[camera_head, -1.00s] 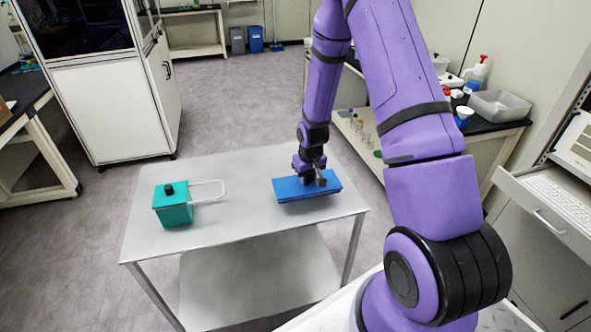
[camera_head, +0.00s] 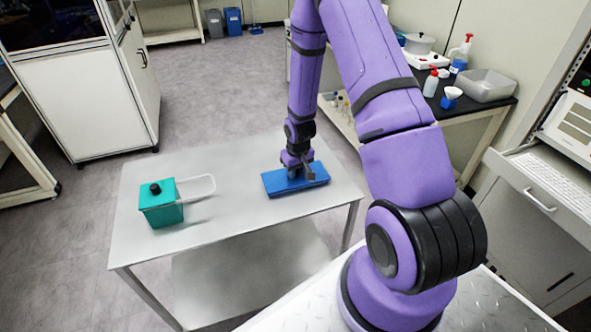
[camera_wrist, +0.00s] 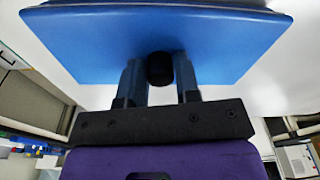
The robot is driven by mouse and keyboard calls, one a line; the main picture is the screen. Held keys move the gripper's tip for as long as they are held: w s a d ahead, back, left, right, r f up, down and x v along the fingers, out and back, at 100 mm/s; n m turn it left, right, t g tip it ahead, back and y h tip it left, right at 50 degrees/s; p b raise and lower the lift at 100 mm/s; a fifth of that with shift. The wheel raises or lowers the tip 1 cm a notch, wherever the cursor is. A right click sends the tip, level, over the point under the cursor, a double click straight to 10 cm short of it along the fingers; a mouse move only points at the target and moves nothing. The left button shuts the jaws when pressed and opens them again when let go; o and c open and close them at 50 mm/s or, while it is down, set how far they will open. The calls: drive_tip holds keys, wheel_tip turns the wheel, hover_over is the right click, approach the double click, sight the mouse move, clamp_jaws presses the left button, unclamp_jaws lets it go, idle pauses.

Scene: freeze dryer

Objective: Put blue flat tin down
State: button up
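The blue flat tin (camera_head: 318,176) is at the right part of the grey metal table (camera_head: 225,235), lying level at or very near its top. My gripper (camera_head: 297,173) points down over the tin's middle. In the wrist view the tin (camera_wrist: 95,50) fills the upper part. A dark round knob (camera_wrist: 160,69) on it sits between my two fingers, which appear to touch it on both sides. Whether a small gap remains under the tin cannot be told.
A teal box (camera_head: 162,211) with a black knob and a pale loop handle stands on the table's left part. The table is bare between it and the tin. A black-topped bench (camera_head: 505,108) with bottles and a tray is behind right.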

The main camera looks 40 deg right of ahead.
drive_tip(key=o, duration=0.3)
drive_tip(key=shift+r, duration=0.15)
wheel_tip(320, 180, up, 12)
drive_tip(key=s, duration=0.1)
wheel_tip(320, 180, up, 12)
hover_over(298, 179)
drive_tip(key=s+a, duration=0.2)
drive_tip(key=a, duration=0.1)
drive_tip(key=s+a+r+t+h, duration=0.1)
drive_tip(key=s+a+r, duration=0.15)
drive_tip(key=r, duration=0.25)
drive_tip(key=s+a+r+t, duration=0.1)
drive_tip(key=s+r, duration=0.2)
drive_tip(key=r, duration=0.2)
drive_tip(key=s+a+r+t, duration=0.1)
drive_tip(key=s+a+r, duration=0.2)
drive_tip(key=s+r, duration=0.2)
drive_tip(key=s+a+r+y, duration=0.1)
drive_tip(key=s+a+r, duration=0.2)
drive_tip(key=s, duration=0.9)
drive_tip(key=shift+s+r+n+t, duration=0.15)
drive_tip(key=shift+r+n+t, duration=0.25)
drive_tip(key=shift+r, duration=1.4)
